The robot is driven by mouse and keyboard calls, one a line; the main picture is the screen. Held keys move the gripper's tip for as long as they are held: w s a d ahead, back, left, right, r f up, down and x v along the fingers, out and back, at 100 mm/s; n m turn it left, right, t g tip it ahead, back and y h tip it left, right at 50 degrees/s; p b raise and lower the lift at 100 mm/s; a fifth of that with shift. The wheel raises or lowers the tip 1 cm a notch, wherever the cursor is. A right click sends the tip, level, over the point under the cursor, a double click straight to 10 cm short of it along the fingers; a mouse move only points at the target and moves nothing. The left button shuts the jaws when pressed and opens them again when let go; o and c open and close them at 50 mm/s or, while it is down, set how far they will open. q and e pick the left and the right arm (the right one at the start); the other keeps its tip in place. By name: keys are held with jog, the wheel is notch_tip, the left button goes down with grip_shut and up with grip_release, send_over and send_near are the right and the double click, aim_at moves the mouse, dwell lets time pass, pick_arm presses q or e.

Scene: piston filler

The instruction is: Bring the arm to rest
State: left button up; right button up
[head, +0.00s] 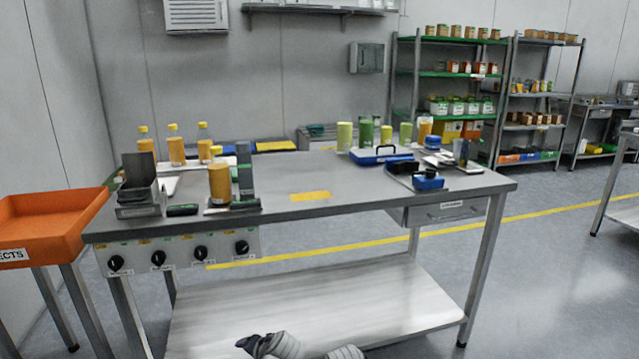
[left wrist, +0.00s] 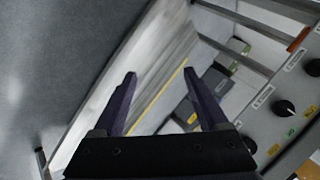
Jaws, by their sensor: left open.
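My left gripper (left wrist: 160,75) shows in the left wrist view with its two dark fingers spread apart. Nothing is between the fingers. Beyond them are the pale lower shelf (left wrist: 160,45) of the workbench and, at the right, its knob panel (left wrist: 288,110). In the head view, a grey and black part of my arm shows at the bottom edge, in front of the bench's lower shelf (head: 340,300); the fingers cannot be made out there. My right gripper is in neither view.
The steel workbench (head: 360,197) carries bottles, a jar (head: 220,183), a blue case (head: 380,155) and small devices. Its knob panel (head: 180,252) faces me. An orange tray (head: 50,218) stands at the left. The bench's middle top is mostly clear.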

pick_arm(q)
jog(key=s+d+f+g+h, duration=0.2)
jog(key=s+d+f+g, duration=0.1)
jog(key=s+d, duration=0.4)
jog(key=s+d+f+g+h, duration=0.2)
jog(key=s+d+f+g, duration=0.15)
jog(key=s, duration=0.45)
notch_tip(320, 180, up, 35)
jog(key=p, duration=3.5)
jog(key=shift+s+d+n+h, duration=0.2)
jog(key=shift+d+n+h, duration=0.1)
jog(key=shift+d+n, duration=0.15)
